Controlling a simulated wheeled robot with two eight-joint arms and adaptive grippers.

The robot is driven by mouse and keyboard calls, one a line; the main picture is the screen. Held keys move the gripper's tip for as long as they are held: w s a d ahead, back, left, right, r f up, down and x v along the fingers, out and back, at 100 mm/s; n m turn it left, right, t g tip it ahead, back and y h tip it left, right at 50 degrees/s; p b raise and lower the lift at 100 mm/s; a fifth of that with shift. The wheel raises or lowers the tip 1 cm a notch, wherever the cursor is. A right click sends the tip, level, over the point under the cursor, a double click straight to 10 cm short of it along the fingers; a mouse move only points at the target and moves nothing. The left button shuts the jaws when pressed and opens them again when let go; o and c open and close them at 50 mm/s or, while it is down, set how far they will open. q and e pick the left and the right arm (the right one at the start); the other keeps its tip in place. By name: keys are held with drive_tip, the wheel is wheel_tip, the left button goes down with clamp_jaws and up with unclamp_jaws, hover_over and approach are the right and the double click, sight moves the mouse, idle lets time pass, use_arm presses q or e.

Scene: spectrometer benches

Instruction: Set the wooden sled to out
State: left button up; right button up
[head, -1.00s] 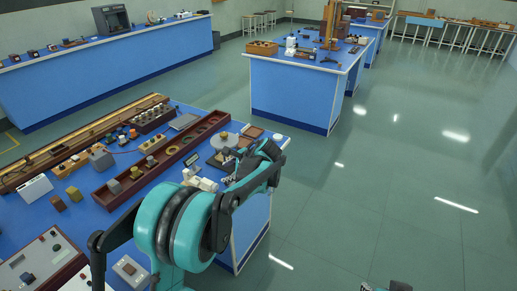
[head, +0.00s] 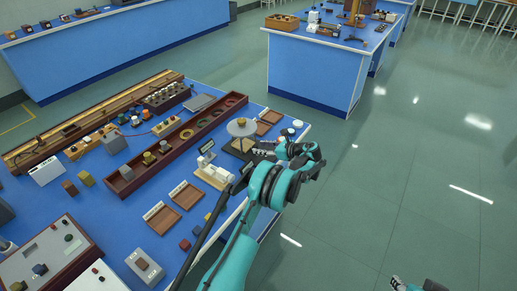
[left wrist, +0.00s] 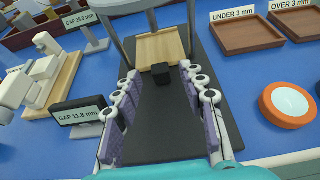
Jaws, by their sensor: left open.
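The wooden sled (left wrist: 160,46) is a pale wood plate on a long black base (left wrist: 160,125), between grey uprights, in the left wrist view. A small black block (left wrist: 160,72) stands at its near edge. My left gripper (left wrist: 162,84) is open, its fingers on either side of the black base, with the block between or just beyond the fingertips; I cannot tell whether they touch. In the head view my left gripper (head: 262,151) is at the stand with a round grey disc (head: 242,127), which hides most of the sled. A part of my right gripper (head: 399,284) shows at the bottom edge.
Left of the base stand a sign reading GAP 11.8 mm (left wrist: 82,117) and a cream device (left wrist: 35,82). To the right are wooden trays (left wrist: 246,32) marked UNDER 3 mm and OVER 3 mm, and an orange round piece (left wrist: 288,104). Open floor lies right of the bench.

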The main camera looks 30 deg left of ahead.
use_arm(q)
drive_tip(key=shift+x, duration=1.35)
clamp_jaws()
drive_tip(key=d, duration=0.3)
drive_tip(key=d+b, duration=0.1)
drive_tip(key=d, duration=0.6)
drive_tip(key=shift+s+b, duration=0.35)
drive_tip(key=shift+d, duration=0.35)
drive_tip(key=shift+s, duration=0.1)
drive_tip(key=shift+d, duration=0.1)
